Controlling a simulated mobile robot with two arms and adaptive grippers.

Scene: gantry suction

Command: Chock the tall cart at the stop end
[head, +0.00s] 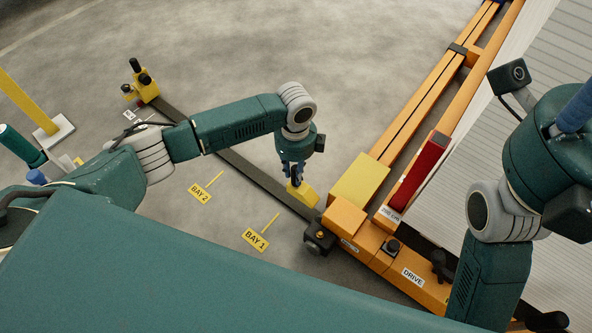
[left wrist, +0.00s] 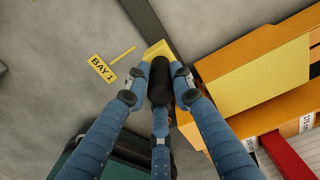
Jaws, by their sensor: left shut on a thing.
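My left gripper (head: 293,178) is shut on a yellow chock (head: 303,194). In the left wrist view its blue fingers (left wrist: 160,95) close around the chock's black handle (left wrist: 160,78), and the yellow body (left wrist: 157,50) shows beyond them. The chock is over or beside the dark floor rail (head: 245,173), close to the orange drive unit (head: 375,250) at the rail's near end. I cannot tell whether it touches the rail. A yellow stop with black bumpers (head: 141,82) stands at the rail's far end. Which part is the tall cart is unclear. My right gripper is out of view.
BAY 1 (head: 255,240) and BAY 2 (head: 200,194) floor labels lie left of the rail. A yellow block (head: 358,180) and a red block (head: 420,170) sit on the orange frame. A yellow post (head: 26,100) stands at far left. Open grey floor lies beyond the rail.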

